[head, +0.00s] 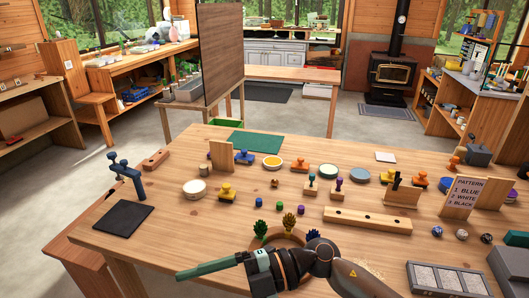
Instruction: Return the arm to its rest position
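One of my arms comes in from the lower right, over the near edge of the wooden table (150,245). I take it to be my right arm. Its gripper (192,273) points left, with a long dark green finger bar above the table's front edge. The fingers overlap from this side, so I cannot tell whether they are open or shut. I see no object hanging from it. My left gripper is not in view. The arm partly hides a round wooden ring (262,225) holding blue, olive and green pieces.
Several coloured stamps, including a yellow one (226,192), and round pads are spread across the table. A black mat (123,219) and blue clamp (127,172) are left.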

